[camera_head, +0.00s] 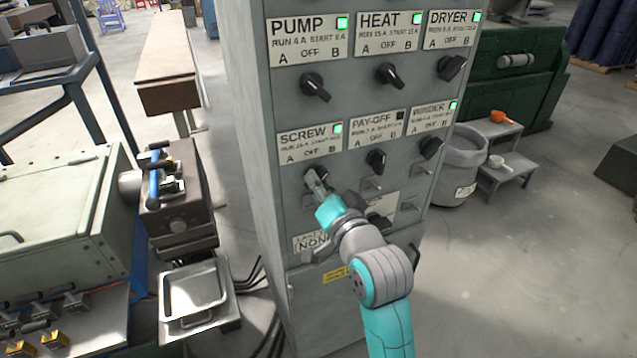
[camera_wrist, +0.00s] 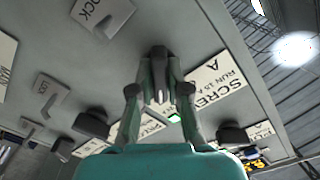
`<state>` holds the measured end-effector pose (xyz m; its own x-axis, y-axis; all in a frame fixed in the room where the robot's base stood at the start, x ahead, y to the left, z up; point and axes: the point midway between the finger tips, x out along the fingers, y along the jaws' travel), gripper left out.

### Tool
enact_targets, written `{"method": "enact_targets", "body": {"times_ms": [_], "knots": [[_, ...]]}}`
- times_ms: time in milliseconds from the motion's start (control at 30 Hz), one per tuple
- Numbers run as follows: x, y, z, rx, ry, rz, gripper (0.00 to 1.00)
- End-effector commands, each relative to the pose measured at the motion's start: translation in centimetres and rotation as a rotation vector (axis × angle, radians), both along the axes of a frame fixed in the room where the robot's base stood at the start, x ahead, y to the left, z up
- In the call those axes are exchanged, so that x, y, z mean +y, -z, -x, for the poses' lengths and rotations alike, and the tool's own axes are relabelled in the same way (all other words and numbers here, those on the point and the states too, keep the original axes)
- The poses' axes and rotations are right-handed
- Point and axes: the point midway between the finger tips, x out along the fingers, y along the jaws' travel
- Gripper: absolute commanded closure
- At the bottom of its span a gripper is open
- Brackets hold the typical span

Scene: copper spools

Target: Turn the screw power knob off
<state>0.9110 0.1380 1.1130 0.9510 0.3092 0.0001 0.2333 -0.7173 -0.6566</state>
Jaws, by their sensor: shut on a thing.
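The grey control cabinet (camera_head: 245,120) stands in the middle of the head view. Its SCREW plate (camera_head: 305,145) carries a lit green lamp (camera_head: 338,128) and the marks A, OFF and B. The dark screw power knob (camera_head: 311,171) sits just below that plate, mostly hidden by my gripper (camera_head: 318,182). My gripper is shut on this knob. In the wrist view both fingers close on the dark knob (camera_wrist: 158,54), beside the SCREW plate (camera_wrist: 218,84). The knob's pointing direction is hard to tell.
PUMP (camera_head: 315,86), HEAT (camera_head: 388,75) and DRYER (camera_head: 452,67) knobs are above. PAY-OFF (camera_head: 377,159) and WINDER (camera_head: 430,147) knobs are to the right. PAY-OFF's lamp is dark; the others are green. A machine (camera_head: 175,195) stands left of the cabinet.

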Motion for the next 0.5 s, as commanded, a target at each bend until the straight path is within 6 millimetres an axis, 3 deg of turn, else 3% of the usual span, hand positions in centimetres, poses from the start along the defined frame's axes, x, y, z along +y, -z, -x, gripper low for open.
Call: {"method": "enact_targets", "body": {"times_ms": [500], "knots": [[-0.09,0.06,-0.03,-0.124,0.001,0.383,1.0]]}}
